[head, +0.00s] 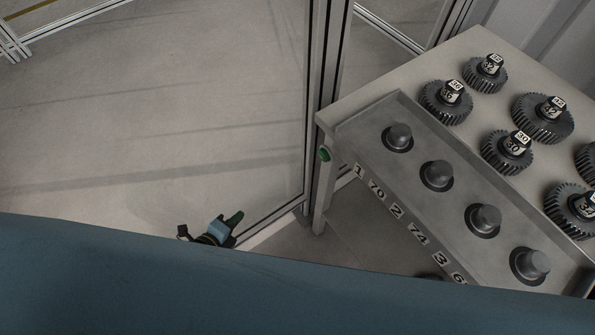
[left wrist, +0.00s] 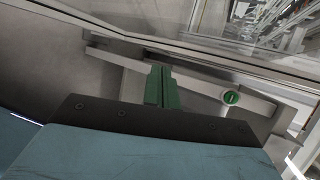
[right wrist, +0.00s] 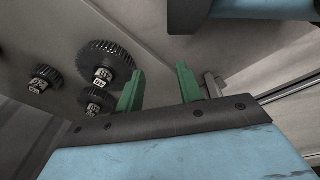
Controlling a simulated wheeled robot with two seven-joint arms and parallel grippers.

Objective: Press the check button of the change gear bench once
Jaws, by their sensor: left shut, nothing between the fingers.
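The change gear bench (head: 385,75) stands at the right in the head view. Its round green check button (head: 324,154) sits on the bench's end face, near the top corner. The button also shows in the left wrist view (left wrist: 231,97), to the right of my left fingers. My left gripper (head: 238,216) is shut and empty, below and left of the button and apart from it. Its closed green fingers show in the left wrist view (left wrist: 162,70). My right gripper (right wrist: 160,82) is open, with nothing between its fingers, and shows only in the right wrist view.
Several dark gears with number tags, such as one gear (head: 447,101), stand on the bench. A sloped panel (head: 365,128) with several dark posts runs along its front. An upright metal frame post (head: 318,80) stands close beside the button. The floor (head: 150,110) at the left is clear.

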